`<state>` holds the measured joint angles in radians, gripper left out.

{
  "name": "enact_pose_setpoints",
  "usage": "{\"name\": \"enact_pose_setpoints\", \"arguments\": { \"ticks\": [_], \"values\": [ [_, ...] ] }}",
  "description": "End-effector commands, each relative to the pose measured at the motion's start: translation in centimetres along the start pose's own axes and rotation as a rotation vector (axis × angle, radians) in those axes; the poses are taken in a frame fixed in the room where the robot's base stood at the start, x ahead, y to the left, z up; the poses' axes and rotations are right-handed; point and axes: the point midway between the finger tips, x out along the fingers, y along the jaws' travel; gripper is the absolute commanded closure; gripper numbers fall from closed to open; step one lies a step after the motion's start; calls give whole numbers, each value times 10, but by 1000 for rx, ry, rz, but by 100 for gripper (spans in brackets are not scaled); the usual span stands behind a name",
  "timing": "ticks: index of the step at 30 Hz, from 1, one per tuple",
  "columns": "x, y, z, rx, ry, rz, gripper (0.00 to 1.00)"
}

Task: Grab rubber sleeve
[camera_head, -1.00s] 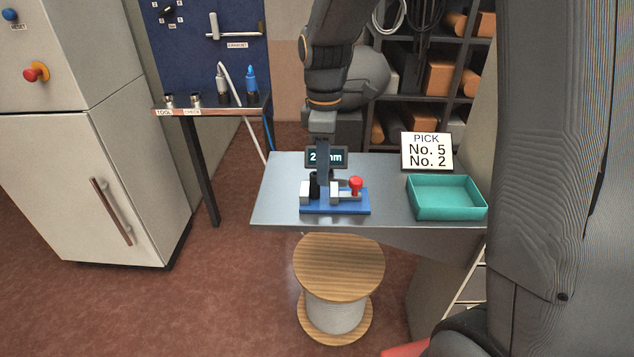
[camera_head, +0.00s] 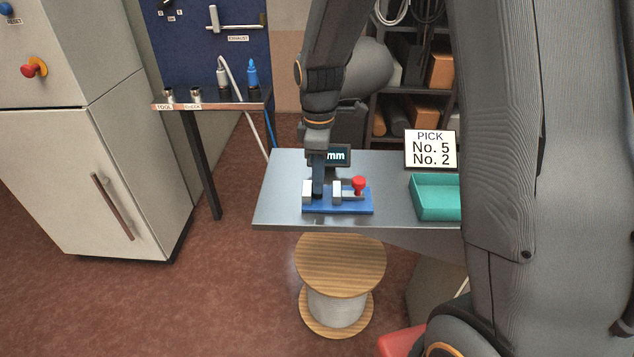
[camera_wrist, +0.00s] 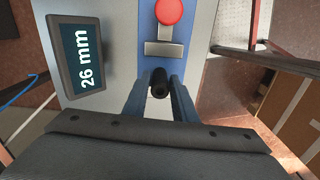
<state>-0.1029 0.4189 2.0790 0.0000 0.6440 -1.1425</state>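The rubber sleeve, a short black tube (camera_wrist: 159,83), stands in the blue measuring fixture (camera_head: 345,208) on the metal table. In the wrist view it lies between the two blue-grey fingers of my gripper (camera_wrist: 160,88), with one finger on each side. Any gap to the fingers is too small to tell whether they press on it. In the head view my gripper (camera_head: 317,188) is down at the fixture's left part and hides most of the sleeve. The display (camera_wrist: 78,56) behind the fixture reads 26 mm.
The red knob (camera_head: 358,184) and grey blocks of the fixture are just right of my gripper. A teal tray (camera_head: 436,212) and a sign (camera_head: 431,149) reading "PICK No. 5 No. 2" stand farther right. A wooden spool (camera_head: 340,262) is in front of the table.

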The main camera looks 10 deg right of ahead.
Motion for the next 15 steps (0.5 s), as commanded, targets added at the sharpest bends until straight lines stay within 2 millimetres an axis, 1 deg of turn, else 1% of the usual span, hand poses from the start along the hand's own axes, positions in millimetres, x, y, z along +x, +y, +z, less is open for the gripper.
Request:
{"name": "enact_pose_setpoints", "arguments": {
  "ticks": [3, 6, 9, 15],
  "values": [
    [14, -1, -1, -1, -1, -3, 75],
    [23, -1, -2, -2, -1, -2, 75],
    [27, -1, -2, -2, 0, 0, 75],
    [28, -1, -2, -3, 0, 0, 75]
  ]
}}
